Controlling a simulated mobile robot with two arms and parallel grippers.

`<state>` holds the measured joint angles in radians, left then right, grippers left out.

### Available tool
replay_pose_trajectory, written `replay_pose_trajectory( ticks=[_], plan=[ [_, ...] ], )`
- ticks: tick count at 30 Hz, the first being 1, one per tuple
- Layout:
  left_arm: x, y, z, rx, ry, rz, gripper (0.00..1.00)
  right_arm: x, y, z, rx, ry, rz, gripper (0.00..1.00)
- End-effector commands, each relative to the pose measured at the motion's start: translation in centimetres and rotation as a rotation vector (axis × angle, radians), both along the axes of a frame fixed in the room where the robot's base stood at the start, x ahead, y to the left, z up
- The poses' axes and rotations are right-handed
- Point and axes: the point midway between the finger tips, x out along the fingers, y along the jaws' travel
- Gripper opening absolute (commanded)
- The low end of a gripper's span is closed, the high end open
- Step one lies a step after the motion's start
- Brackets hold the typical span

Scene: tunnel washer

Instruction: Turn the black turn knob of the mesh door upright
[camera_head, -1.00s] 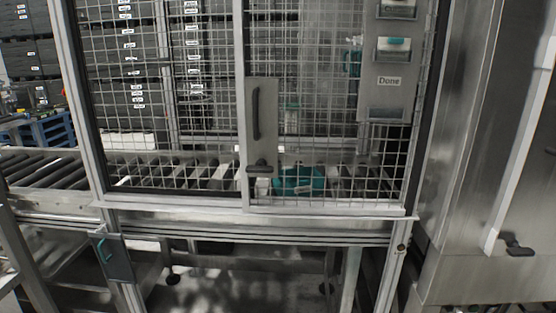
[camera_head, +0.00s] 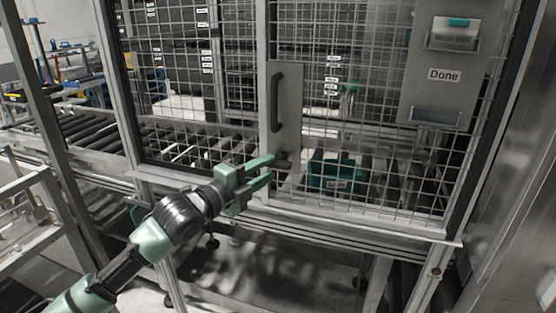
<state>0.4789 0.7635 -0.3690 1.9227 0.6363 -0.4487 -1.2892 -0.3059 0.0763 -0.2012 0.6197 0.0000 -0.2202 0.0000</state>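The mesh door (camera_head: 385,160) stands closed in front of me, with a grey metal plate (camera_head: 288,110) at its left edge. The plate carries a vertical black handle (camera_head: 276,102). Below the handle is the black turn knob (camera_head: 284,160), partly hidden by my fingers; how it is turned is hard to tell now. My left gripper (camera_head: 267,171) reaches in from the lower left, with its two green fingers apart at the knob. I cannot tell whether they touch it. My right gripper is out of view.
Behind the mesh, a teal object (camera_head: 333,172) sits on the roller conveyor. A "Done" panel (camera_head: 444,75) with holders hangs at the upper right. A metal frame rail (camera_head: 350,221) runs below the door. Rollers (camera_head: 95,128) continue at the left, and steel housing stands at the right.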

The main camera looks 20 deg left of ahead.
Motion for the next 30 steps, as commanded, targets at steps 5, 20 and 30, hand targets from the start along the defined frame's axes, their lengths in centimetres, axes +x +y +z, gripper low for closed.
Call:
replay_pose_trajectory(
  ticks=[5, 20, 30],
  plan=[
    [2.4, -1.1, 0.2, -0.004, 0.001, -0.001, 0.33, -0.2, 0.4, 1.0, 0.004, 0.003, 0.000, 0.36],
    [3.5, -1.6, 0.0, 0.000, 0.000, -0.001, 0.13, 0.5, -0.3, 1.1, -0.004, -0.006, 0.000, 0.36],
    [3.4, -1.6, -0.1, -0.013, 0.002, -0.001, 0.00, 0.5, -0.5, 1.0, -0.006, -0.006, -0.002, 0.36]
  ],
)
